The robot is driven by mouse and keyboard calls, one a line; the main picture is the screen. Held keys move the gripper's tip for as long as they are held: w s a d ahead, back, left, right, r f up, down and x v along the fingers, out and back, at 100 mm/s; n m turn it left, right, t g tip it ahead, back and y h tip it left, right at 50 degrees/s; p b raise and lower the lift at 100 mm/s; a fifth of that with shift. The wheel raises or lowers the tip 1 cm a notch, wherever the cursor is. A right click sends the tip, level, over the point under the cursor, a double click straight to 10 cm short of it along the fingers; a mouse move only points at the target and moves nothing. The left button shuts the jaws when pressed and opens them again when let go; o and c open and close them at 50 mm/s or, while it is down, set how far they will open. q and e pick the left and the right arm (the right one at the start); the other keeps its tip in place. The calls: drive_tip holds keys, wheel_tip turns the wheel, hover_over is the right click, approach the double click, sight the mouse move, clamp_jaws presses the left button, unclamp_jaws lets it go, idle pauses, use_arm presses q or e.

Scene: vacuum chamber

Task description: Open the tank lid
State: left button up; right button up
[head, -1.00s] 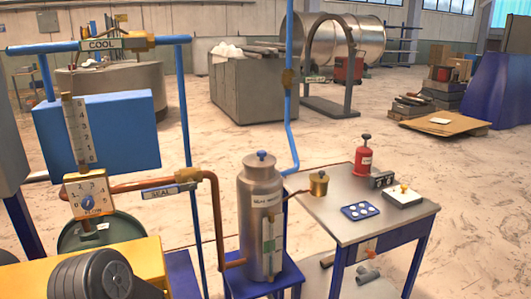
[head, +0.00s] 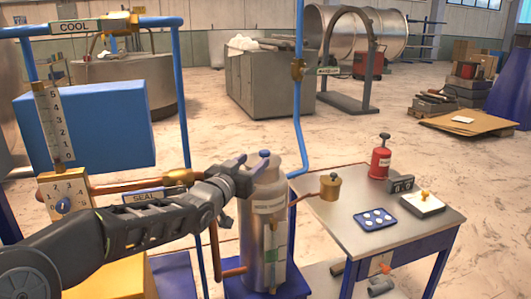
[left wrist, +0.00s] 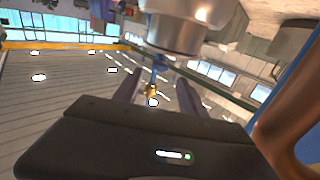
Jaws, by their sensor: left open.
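A silver tank (head: 264,225) with a sloped shoulder stands upright in the lower middle of the head view. A blue knob (head: 264,154) tops its lid, which looks seated. My left gripper (head: 243,170) is open at the tank's upper left, close to the knob, and hides part of the shoulder. I cannot tell whether they touch. The left wrist view is upside down: the tank (left wrist: 180,35) hangs from the top, beyond my two spread fingers. A narrow blue and yellow part lies between them, too small to identify surely. My right gripper is not seen.
A side table (head: 420,228) on the right holds a red bottle (head: 380,162), a blue tray (head: 375,219) and a brass pot (head: 330,187). A blue pipe (head: 298,110) rises behind the tank. A copper pipe (head: 150,184) runs behind my left arm.

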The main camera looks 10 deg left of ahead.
sight(262, 154)
use_arm(q)
drive_tip(key=p+x, duration=0.2)
drive_tip(key=x, duration=0.5)
drive_tip(key=shift+w+d+f, duration=0.1)
drive_tip(key=shift+w+f, duration=0.05)
drive_tip(key=shift+w, duration=0.3)
clamp_jaws()
idle(1.1)
